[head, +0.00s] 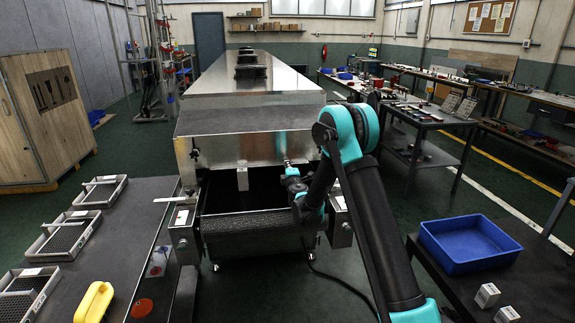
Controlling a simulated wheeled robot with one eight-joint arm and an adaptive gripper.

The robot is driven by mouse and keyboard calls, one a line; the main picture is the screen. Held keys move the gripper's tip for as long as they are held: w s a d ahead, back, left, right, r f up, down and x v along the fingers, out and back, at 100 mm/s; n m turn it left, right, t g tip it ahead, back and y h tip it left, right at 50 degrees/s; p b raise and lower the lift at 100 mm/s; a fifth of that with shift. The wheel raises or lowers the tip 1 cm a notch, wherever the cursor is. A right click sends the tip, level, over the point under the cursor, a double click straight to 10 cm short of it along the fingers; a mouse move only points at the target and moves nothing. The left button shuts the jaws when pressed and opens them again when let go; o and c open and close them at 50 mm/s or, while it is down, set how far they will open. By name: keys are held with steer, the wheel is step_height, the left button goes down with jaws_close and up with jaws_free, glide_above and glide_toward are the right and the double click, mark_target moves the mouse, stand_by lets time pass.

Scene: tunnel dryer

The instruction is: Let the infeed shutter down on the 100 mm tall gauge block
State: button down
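The infeed shutter (215,172) is at the near end of the long steel tunnel dryer (250,92), above a dark opening. A pale upright block (242,177), apparently the gauge block, is at the middle of the opening by the shutter's lower edge. I cannot tell whether the two touch. My gripper (287,166) is at the right side of the shutter, near the dryer's right front corner. It is small and partly hidden by my arm, so its fingers and anything between them are unclear. A dark knob (194,153) is on the left side.
The dark infeed belt (255,222) lies below the opening. The left table (125,235) holds several mesh trays and a yellow handled object (94,302). The right table (535,275) holds a blue bin (467,246) and two small white blocks (487,295). A cable runs across the floor.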

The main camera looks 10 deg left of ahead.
steer(key=c, duration=1.8)
jaws_free()
steer(key=shift+o, duration=0.2)
steer(key=v, duration=1.2)
steer(key=s+d+r+m+g+h, duration=0.1)
steer(key=s+d+m+g+h, duration=0.25)
steer(key=d, duration=0.55)
steer(key=s+d+r+m+h, duration=0.1)
steer(key=s+d+m+h, duration=0.1)
steer(key=s+d+m, duration=0.6)
steer(key=s+d+r+m+g+h, duration=0.1)
steer(key=d+r+m+g+h, duration=0.15)
steer(key=d, duration=0.85)
steer(key=s+f+m+g+y, duration=0.1)
steer(key=s+f+m+g, duration=0.2)
steer(key=s, duration=1.1)
steer(key=s+d+f+m+g+y, duration=0.1)
steer(key=s+f+m+g, duration=0.3)
steer(key=s, duration=1)
step_height(320, 180, down, 3)
steer(key=shift+d+f+y, duration=0.1)
steer(key=shift+d+y, duration=0.1)
steer(key=shift+y, duration=0.3)
